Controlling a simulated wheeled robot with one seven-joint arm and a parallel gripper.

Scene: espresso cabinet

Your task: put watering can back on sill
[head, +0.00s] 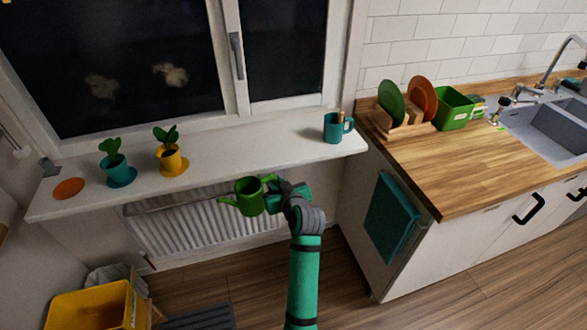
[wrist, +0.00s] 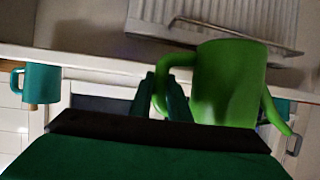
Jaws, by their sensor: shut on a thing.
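The green watering can (head: 249,196) is held in the air in front of the sill's front edge, above the radiator. My gripper (head: 272,187) is shut on its handle, at the right side of the can. In the wrist view the can (wrist: 229,84) is large, and the fingers (wrist: 163,98) are at its handle. The white window sill (head: 230,146) has a wide bare stretch between the yellow plant pot and the teal mug.
On the sill stand a teal pot (head: 118,170), a yellow pot (head: 172,161), an orange disc (head: 69,188) and a teal mug (head: 333,127). A wooden counter (head: 440,170) is at right. The radiator (head: 190,228) is below, and a yellow crate (head: 90,308) is on the floor.

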